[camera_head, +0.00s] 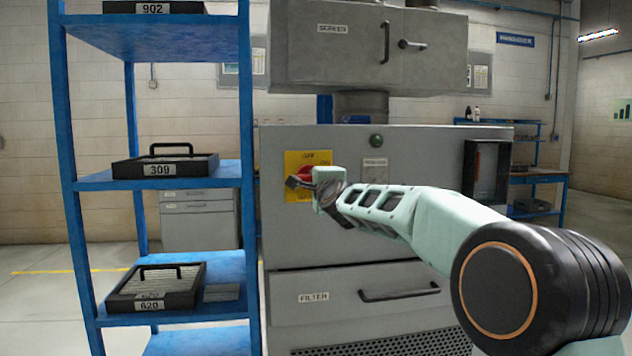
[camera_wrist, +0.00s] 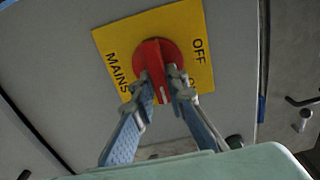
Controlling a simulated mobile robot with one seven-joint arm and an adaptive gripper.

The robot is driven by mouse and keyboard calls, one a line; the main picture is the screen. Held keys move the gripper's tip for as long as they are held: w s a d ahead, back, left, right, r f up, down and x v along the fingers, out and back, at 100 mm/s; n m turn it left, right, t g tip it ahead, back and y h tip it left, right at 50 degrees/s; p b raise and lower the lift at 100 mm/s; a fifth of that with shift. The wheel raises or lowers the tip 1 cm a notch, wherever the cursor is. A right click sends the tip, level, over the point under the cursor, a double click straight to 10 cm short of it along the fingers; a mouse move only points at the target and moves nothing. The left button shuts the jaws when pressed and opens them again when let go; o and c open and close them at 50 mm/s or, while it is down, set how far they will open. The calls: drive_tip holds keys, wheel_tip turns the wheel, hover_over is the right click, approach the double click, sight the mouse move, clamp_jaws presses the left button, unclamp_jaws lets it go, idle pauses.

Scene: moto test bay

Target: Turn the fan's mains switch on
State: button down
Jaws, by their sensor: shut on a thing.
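The mains switch is a red rotary knob (camera_wrist: 151,58) on a yellow plate (camera_wrist: 113,42) lettered OFF and MAINS; another label is mostly hidden behind a finger. My gripper (camera_wrist: 162,84) has its two fingers shut on the knob's grip, one on each side. A white mark on the grip points down in the wrist view, between the fingers. In the head view the yellow plate (camera_head: 318,157) is on the grey cabinet front, with OFF at the top. There my gripper (camera_head: 302,184) covers most of the red knob (camera_head: 306,171).
The grey cabinet (camera_head: 420,160) has a green button (camera_head: 376,140) above and a FILTER drawer (camera_head: 340,297) with a handle below. A blue shelf rack (camera_head: 245,120) holding labelled trays stands close on the left. A dark windowed box (camera_head: 487,170) is to the right.

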drive_tip(key=c, duration=1.9)
unclamp_jaws()
drive_tip(key=shift+c, duration=0.2)
drive_tip(key=v, duration=1.2)
drive_tip(key=shift+d+r, duration=0.1)
